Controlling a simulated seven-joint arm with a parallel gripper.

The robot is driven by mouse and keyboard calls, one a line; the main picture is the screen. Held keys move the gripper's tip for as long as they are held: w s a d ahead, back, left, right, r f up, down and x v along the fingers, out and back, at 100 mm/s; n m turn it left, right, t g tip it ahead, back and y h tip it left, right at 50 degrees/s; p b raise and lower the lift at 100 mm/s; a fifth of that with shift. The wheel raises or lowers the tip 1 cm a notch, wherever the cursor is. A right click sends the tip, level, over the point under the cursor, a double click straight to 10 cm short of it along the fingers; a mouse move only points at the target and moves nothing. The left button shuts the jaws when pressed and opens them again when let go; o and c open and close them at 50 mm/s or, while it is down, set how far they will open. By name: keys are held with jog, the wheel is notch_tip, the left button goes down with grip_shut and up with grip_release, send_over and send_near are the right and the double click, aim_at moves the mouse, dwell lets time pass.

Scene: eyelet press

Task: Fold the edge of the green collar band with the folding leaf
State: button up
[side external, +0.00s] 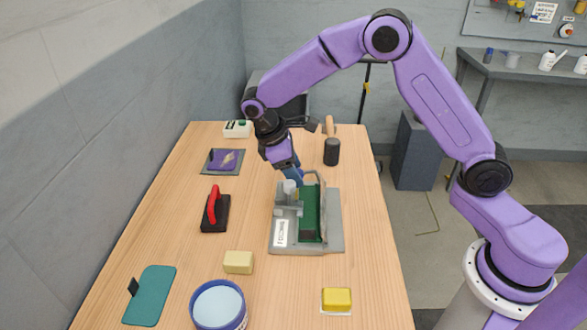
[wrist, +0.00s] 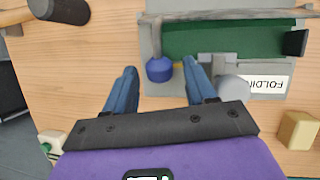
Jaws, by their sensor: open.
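The press fixture (side external: 332,240) has a grey base and a label reading "FOLDING" in the wrist view (wrist: 265,84). The green collar band (side external: 310,215) lies along it; in the wrist view the band (wrist: 225,42) runs across the top. A grey lever with a round blue knob (wrist: 160,69) stands at the band's left end in the wrist view. I cannot tell the folding leaf's outline clearly. My gripper (wrist: 160,68) is open, with one blue finger on each side of the knob and gaps visible. In the side view my gripper (side external: 294,174) is at the fixture's far end.
A black-headed mallet (side external: 331,150) lies behind the fixture. A red-handled tool (side external: 213,210) is to the left. A tan block (side external: 238,262), a blue-rimmed tub (side external: 219,304) and a yellow block (side external: 337,298) are in front. Table between fixture and red-handled tool is clear.

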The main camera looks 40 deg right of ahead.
jog(key=shift+f, duration=0.1)
grip_shut()
jog(key=shift+s+d, duration=0.1)
